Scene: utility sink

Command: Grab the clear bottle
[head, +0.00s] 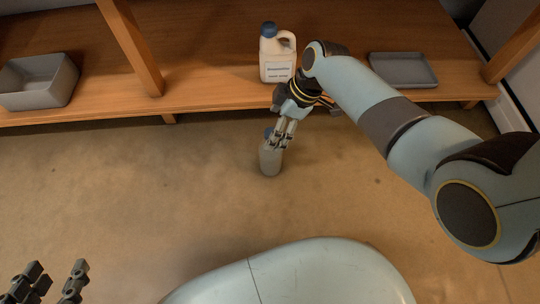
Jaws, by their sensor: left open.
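The clear bottle (270,161) is a small, greyish, see-through bottle with a blue cap, near the middle of the head view. It looks upright, in front of the wooden shelf. I cannot tell whether it stands on the floor or is held above it. My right gripper (281,142), on the arm from the right, points down at the bottle's upper part. Its fingers overlap the cap and neck and hide part of them. I cannot tell whether they grip it. My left gripper (53,284) is at the bottom left corner, open and empty, far from the bottle.
A grey bin (40,82) sits at the left and a grey tray (403,70) at the right. The brown floor (130,190) is clear.

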